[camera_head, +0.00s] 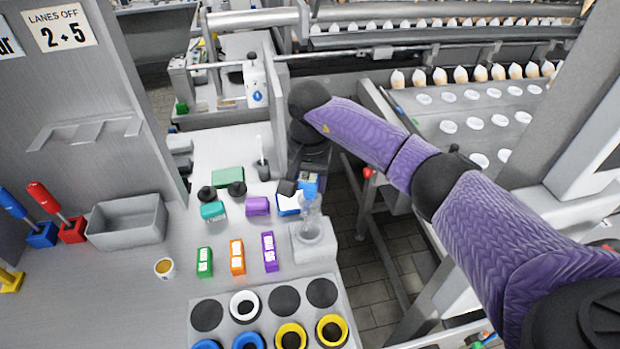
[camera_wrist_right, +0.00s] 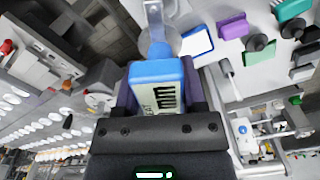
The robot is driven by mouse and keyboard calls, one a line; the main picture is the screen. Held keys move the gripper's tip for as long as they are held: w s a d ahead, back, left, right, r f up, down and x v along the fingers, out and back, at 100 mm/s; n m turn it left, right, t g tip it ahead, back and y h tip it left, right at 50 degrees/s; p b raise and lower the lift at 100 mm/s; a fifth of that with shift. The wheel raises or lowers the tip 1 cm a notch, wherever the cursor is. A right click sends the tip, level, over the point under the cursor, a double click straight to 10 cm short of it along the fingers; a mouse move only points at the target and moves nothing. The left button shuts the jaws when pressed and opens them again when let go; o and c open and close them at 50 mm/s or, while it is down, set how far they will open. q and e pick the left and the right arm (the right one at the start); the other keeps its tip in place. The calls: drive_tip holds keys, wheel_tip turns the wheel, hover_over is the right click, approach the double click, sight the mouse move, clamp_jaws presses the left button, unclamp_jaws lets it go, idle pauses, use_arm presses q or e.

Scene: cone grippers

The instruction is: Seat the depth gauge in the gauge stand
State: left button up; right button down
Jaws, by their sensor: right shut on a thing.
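The depth gauge (camera_head: 309,188) has a blue body with a display and a pale, see-through lower part. My right gripper (camera_head: 300,182) is shut on its blue body. The gauge stand (camera_head: 318,252) is a pale grey block with a round ring on top, at the right edge of the worktop. In the head view the gauge's lower part hangs over the ring; I cannot tell whether they touch. In the right wrist view the gauge (camera_wrist_right: 157,84) sits between the fingers of the right gripper (camera_wrist_right: 160,92), its lettered face showing. My left gripper is not in view.
Green, orange and purple boxes (camera_head: 269,252) stand left of the stand. A white-and-blue card (camera_head: 288,204) lies close behind it. In front is a tray (camera_head: 268,286) with round black, white, blue and yellow pieces. A grey bin (camera_head: 127,221) stands left.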

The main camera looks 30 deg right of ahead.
drive_tip(key=shift+f, duration=0.25)
wheel_tip(320, 180, down, 8)
drive_tip(key=b, duration=0.5)
drive_tip(key=shift+a+r, duration=0.1)
drive_tip(key=shift+r, duration=0.15)
drive_tip(key=shift+f+b, duration=0.7)
drive_tip(key=shift+f, duration=0.05)
drive_tip(key=shift+c, duration=0.4)
unclamp_jaws()
wheel_tip(320, 180, up, 10)
drive_tip(key=shift+r+p, duration=0.1)
drive_tip(key=shift+p, duration=0.3)
